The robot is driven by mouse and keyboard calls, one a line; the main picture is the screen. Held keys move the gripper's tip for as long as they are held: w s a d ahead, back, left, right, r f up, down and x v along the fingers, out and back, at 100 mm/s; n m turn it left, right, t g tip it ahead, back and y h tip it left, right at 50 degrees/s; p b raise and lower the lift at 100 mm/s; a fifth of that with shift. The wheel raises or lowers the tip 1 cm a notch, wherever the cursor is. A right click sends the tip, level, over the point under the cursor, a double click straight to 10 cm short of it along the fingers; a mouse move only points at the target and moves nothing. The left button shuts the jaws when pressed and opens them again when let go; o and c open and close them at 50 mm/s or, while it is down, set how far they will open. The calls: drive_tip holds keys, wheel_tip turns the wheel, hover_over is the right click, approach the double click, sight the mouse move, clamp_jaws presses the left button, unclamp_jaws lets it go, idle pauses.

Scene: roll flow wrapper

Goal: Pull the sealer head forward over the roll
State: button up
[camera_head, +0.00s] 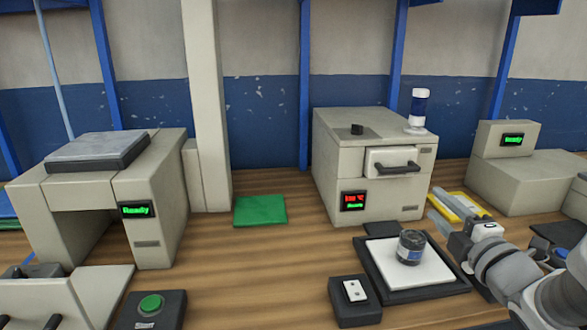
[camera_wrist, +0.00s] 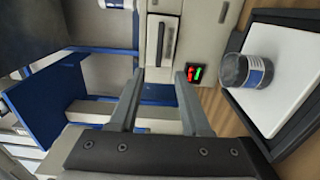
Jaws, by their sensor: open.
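A beige box-shaped machine (camera_head: 335,150) stands at the middle of the bench. Its front has a pale block, perhaps the sealer head (camera_head: 378,158), with a dark bar handle (camera_head: 398,168). A panel (camera_head: 354,201) shows red and green lit text. A short cylinder with a dark top and blue-white band, perhaps the roll (camera_head: 410,247), stands upright on a white-topped, dark-rimmed tray (camera_head: 430,292). It also shows in the wrist view (camera_wrist: 247,71). My gripper (camera_head: 432,202) is open and empty, right of the machine's front and apart from the handle. In the wrist view its fingers (camera_wrist: 159,74) point toward the machine.
A switch box (camera_head: 354,290) sits left of the tray. A yellow item (camera_head: 462,206) lies behind my gripper. A blue-white cylinder (camera_head: 418,108) stands on the machine. A green mat (camera_head: 260,211) lies left of it. Other machines stand at left (camera_head: 150,220) and right (camera_head: 530,180).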

sight(402, 171)
drive_tip(key=w, duration=0.5)
drive_tip(key=w+b, duration=0.1)
drive_tip(key=w, duration=1.1)
drive_tip(key=shift+a+b, duration=0.25)
drive_tip(key=shift+b, duration=0.15)
clamp_jaws()
idle(0.4)
